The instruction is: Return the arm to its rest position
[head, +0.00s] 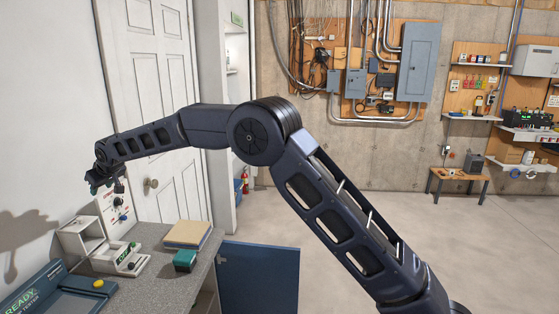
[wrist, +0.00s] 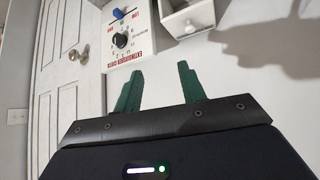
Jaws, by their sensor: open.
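My gripper (head: 108,178) is at the end of my outstretched arm, at the left of the head view, above the far end of the grey counter. In the wrist view my gripper (wrist: 158,88) shows two green fingers spread apart with nothing between them. Beyond the fingertips is a white panel box (wrist: 132,38) with a black knob, a blue switch and red lettering. The same box (head: 117,212) stands against the wall in the head view, just below my gripper. I see a gap between the fingers and the box in the wrist view.
The counter (head: 160,236) carries a white device (head: 122,258), a tan book-like block (head: 187,234), a green block (head: 185,260) and a tester marked READY (head: 50,297). A blue cabinet door (head: 258,278) hangs open below. A white door (head: 150,70) stands behind my arm.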

